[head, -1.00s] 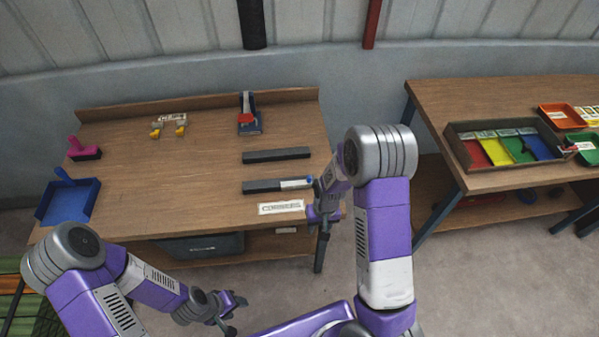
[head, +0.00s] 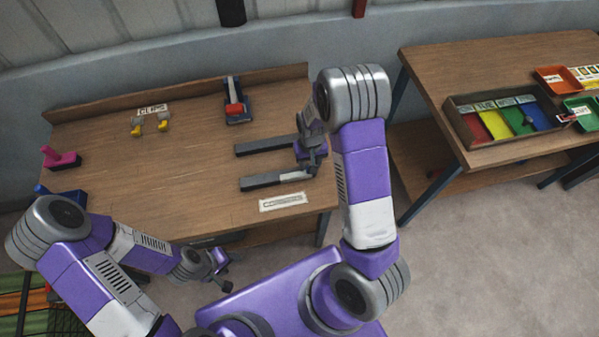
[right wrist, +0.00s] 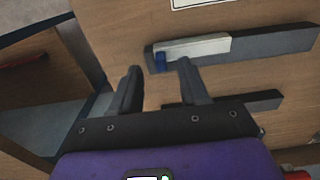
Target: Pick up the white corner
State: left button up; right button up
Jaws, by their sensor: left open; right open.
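The white corner appears as a white piece (head: 292,177) with a blue end, lying on the front dark bar (head: 258,183) of the left table. In the right wrist view the white piece (right wrist: 197,46) and its blue end (right wrist: 160,62) lie along the bar, just beyond my fingertips. My right gripper (head: 310,167) is open and empty over the table's right side, near the white piece; its open fingers show in the right wrist view (right wrist: 158,70). In the head view it hides the blue end. My left gripper (head: 221,270) is open and empty, low in front of the table.
A second dark bar (head: 265,145) lies behind the first. A label (head: 282,201) lies in front. Yellow clips (head: 150,127), a blue-and-red tool (head: 235,105) and a magenta item (head: 62,158) stand farther off. The table's middle is clear. A right-hand table holds a compartment tray (head: 462,122).

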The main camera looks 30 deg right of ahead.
aim_at(296, 174)
notch_tip(296, 174, down, 4)
jog(key=shift+w+f, duration=0.1)
grip_shut()
dwell(0.4)
